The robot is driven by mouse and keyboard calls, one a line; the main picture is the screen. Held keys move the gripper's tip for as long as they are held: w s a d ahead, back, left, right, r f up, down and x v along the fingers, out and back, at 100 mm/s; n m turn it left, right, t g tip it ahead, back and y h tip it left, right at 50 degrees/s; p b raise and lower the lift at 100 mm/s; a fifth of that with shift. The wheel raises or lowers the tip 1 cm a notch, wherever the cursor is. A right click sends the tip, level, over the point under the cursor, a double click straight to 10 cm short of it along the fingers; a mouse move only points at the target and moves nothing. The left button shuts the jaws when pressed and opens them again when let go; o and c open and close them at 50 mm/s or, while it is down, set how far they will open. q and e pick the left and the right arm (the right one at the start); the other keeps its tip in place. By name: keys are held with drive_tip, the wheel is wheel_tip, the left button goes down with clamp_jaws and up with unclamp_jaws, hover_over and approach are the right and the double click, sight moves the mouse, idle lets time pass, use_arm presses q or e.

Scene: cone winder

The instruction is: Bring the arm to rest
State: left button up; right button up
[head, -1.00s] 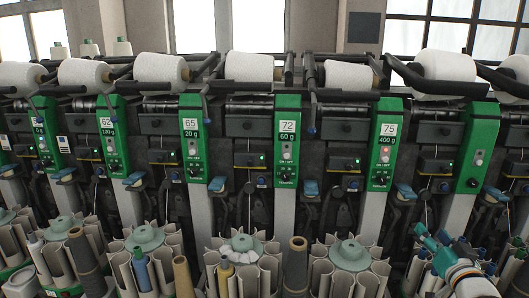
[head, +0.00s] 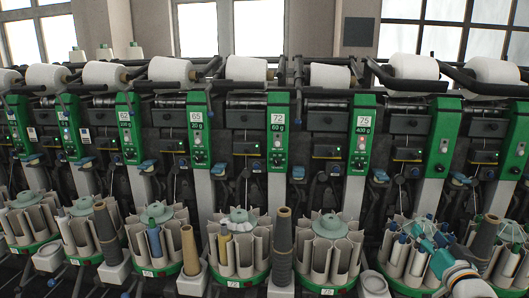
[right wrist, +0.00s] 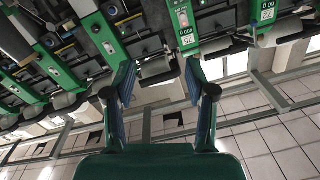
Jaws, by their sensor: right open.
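My right gripper (head: 428,248) shows at the lower right of the head view, its teal fingers in front of the bobbin magazines. In the right wrist view the two fingers (right wrist: 158,82) stand wide apart with nothing between them. That view is tilted, with the green winder heads (right wrist: 105,35) across its upper part and a pale tiled surface below. My left gripper is in neither current view.
The cone winder's green unit panels (head: 278,140) run across the head view, with white yarn cones (head: 246,68) above. Round magazines (head: 331,252) stand along the front. Dark and tan tubes (head: 190,250) stand upright between them.

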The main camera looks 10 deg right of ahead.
drive_tip(key=w+a+f+n+g+y+p, duration=0.15)
drive_tip(key=w+a+f+y, duration=0.35)
drive_tip(key=a+f, duration=0.75)
drive_tip(key=s+a+f+g+y+p, duration=0.25)
drive_tip(key=a+f+g, duration=0.25)
drive_tip(key=a+f, duration=0.7)
drive_tip(key=s+a+f+n+g+y, duration=0.2)
drive_tip(key=s+a+f+g, duration=0.3)
drive_tip(key=s+a+f, duration=0.6)
use_arm(q)
drive_tip(key=r, duration=0.3)
drive_tip(key=r+p, duration=0.1)
drive_tip(key=r, duration=0.1)
drive_tip(key=shift+w, duration=0.3)
use_arm(e)
drive_tip(key=s+a+f+g, duration=0.2)
drive_tip(key=s+g, duration=0.3)
drive_tip(key=s, duration=0.9)
drive_tip(key=shift+f+n, duration=0.45)
drive_tip(key=shift+f, duration=0.1)
drive_tip(key=shift+h, duration=0.25)
